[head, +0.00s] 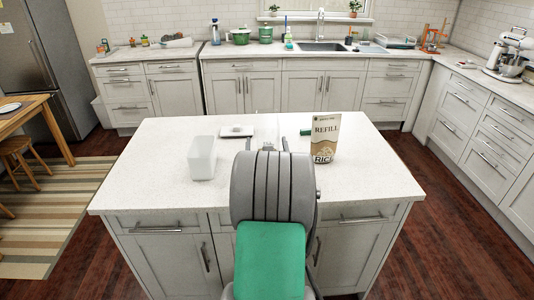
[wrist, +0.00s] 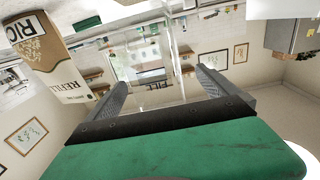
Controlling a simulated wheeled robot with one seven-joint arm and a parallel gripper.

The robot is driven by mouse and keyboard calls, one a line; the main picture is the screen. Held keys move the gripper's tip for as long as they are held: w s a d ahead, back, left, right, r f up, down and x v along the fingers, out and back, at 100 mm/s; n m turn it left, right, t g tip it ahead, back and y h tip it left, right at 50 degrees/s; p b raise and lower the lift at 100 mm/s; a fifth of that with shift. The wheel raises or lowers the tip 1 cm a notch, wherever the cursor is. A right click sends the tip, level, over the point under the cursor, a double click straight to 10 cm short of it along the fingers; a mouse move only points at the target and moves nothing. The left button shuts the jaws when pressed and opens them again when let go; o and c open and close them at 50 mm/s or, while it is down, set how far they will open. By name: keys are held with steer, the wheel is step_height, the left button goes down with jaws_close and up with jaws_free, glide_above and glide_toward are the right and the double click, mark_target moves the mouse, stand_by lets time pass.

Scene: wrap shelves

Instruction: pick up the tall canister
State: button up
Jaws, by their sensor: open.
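My gripper (wrist: 153,82) is open, with its two dark fingers spread wide in the wrist view. A clear, see-through upright shape (wrist: 176,58), seemingly the tall canister, shows beyond and between the fingers. Its edges are faint, and I cannot tell how far inside the fingers it is. No contact with the fingers shows. In the head view my grey and green arm hides most of this spot and my fingers.
The island top (head: 150,190) carries a rice refill bag (head: 324,138) at right, a whitish translucent container (head: 202,158) at left, a small white item (head: 236,131) and a green item (head: 305,131) behind. The island's left front is clear.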

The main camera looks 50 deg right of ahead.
steer(key=p+x, duration=0.3)
steer(key=x, duration=0.4)
steer(key=shift+d, duration=0.55)
steer(key=shift+r, duration=0.15)
steer(key=shift+c, duration=0.6)
steer(key=c, duration=1.9)
steer(key=shift+r, duration=0.1)
jaws_close()
